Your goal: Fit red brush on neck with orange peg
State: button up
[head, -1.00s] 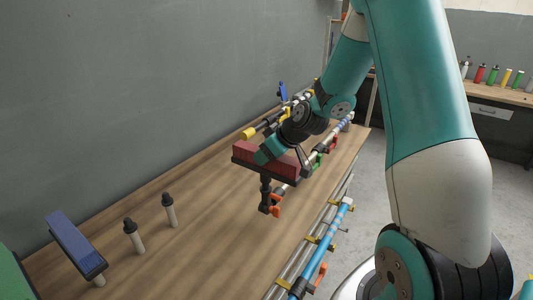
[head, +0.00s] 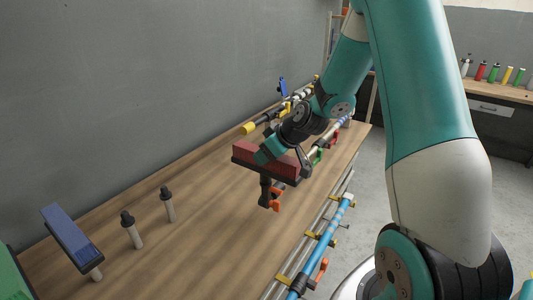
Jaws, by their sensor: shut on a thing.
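The red brush (head: 280,163), a long red block on a dark base, is held level above the bench by my gripper (head: 266,153). My fingertips are largely hidden by the wrist and the brush. A black stem (head: 265,190) hangs below the brush. The neck is mostly hidden by the brush and stem. I cannot tell whether stem and neck touch.
Two pale posts with black caps (head: 132,230) and a blue brush (head: 70,235) stand at the bench's near left. Necks with green (head: 318,157) and red (head: 333,144) pegs lie beyond. Blue pipe (head: 325,240) runs along the bench's right edge. The bench middle is clear.

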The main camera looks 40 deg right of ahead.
jog(key=shift+f, duration=0.3)
jog(key=o, duration=1.2)
jog(key=shift+c, duration=0.2)
jog(key=shift+s+r, duration=0.1)
jog(key=shift+r, duration=0.05)
jog(key=b+v, duration=0.3)
jog(key=v, duration=1.4)
jog(key=shift+r, duration=0.1)
